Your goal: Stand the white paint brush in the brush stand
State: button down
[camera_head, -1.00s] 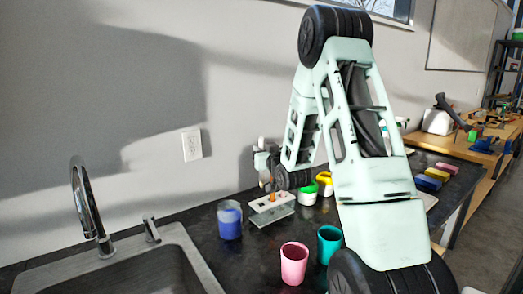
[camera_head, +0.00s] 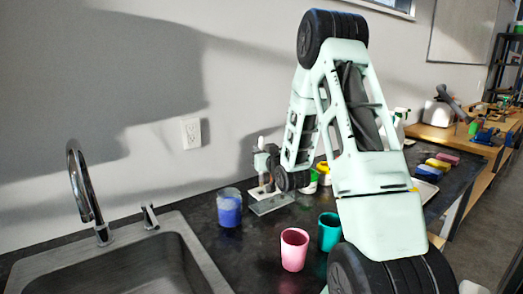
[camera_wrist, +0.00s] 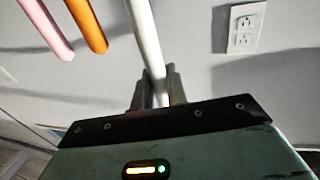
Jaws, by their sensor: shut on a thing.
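The white paint brush shows in the wrist view as a long pale handle (camera_wrist: 143,30) between the two fingers of my gripper (camera_wrist: 157,74), which is shut on it. In the head view my gripper (camera_head: 262,172) is low over the counter, at the brush stand (camera_head: 272,205). A pink brush (camera_wrist: 46,28) and an orange brush (camera_wrist: 88,25) show beside the white one in the wrist view. Whether the white brush is in a hole cannot be seen.
A blue paint jar (camera_head: 229,209) stands left of the stand. A pink cup (camera_head: 294,250) and a teal cup (camera_head: 329,232) stand in front. A sink (camera_head: 150,265) is at the left. My arm hides part of the counter (camera_head: 250,235). A wall outlet (camera_wrist: 243,28) is behind.

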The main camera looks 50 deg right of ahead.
jog(key=shift+f+b, duration=3.4)
jog(key=shift+f, duration=0.15)
jog(key=c, duration=1.3)
grip_release()
jog(key=b+v, duration=0.1)
jog(key=v, duration=0.6)
jog(key=shift+s+a, duration=0.15)
jog(key=shift+s, duration=0.1)
